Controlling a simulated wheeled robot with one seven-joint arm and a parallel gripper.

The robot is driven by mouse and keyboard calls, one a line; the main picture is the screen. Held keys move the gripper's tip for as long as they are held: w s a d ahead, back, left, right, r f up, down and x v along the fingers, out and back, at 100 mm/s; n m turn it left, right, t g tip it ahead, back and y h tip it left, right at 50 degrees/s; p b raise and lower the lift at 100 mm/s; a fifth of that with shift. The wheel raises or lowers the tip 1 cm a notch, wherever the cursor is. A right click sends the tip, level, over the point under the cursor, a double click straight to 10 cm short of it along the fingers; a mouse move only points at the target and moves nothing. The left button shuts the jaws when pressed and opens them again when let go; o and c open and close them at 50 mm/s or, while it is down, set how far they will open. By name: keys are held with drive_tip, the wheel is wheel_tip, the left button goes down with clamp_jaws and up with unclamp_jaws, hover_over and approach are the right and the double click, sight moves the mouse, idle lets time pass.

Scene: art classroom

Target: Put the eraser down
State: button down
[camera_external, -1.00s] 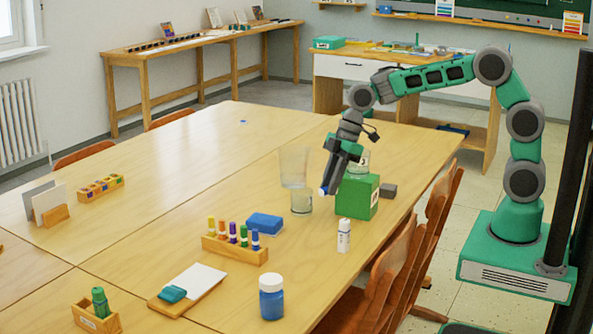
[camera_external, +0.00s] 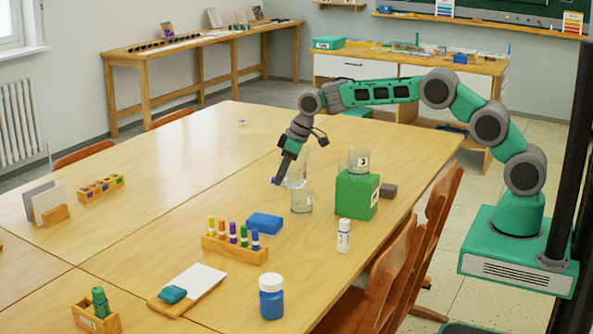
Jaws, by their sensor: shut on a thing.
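My gripper (camera_external: 279,174) is shut on a small blue piece, the eraser (camera_external: 276,181), of which only a little shows at the fingertips. The gripper points down and tilts to the left, over the wooden table (camera_external: 200,190). It is left of the clear glasses. I cannot tell whether the eraser touches the table or hangs a little above it.
A tall glass (camera_external: 298,174) and a short glass (camera_external: 302,203) stand close to the right. A green box (camera_external: 357,196) carries a jar (camera_external: 358,161). A blue block (camera_external: 264,222) and a marker rack (camera_external: 235,250) are nearer. The table's left middle is clear.

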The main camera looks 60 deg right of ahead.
sight(269, 201)
drive_tip(key=w+f, duration=0.2)
drive_tip(key=shift+w+a+f, duration=0.15)
drive_tip(key=shift+w+f, duration=0.1)
drive_tip(key=shift+f, duration=1.9)
drive_tip(key=c, duration=1.3)
unclamp_jaws()
drive_tip(key=shift+o, duration=0.2)
drive_tip(key=shift+r, duration=0.55)
drive_tip(key=v, duration=1.1)
drive_tip(key=shift+s, duration=0.25)
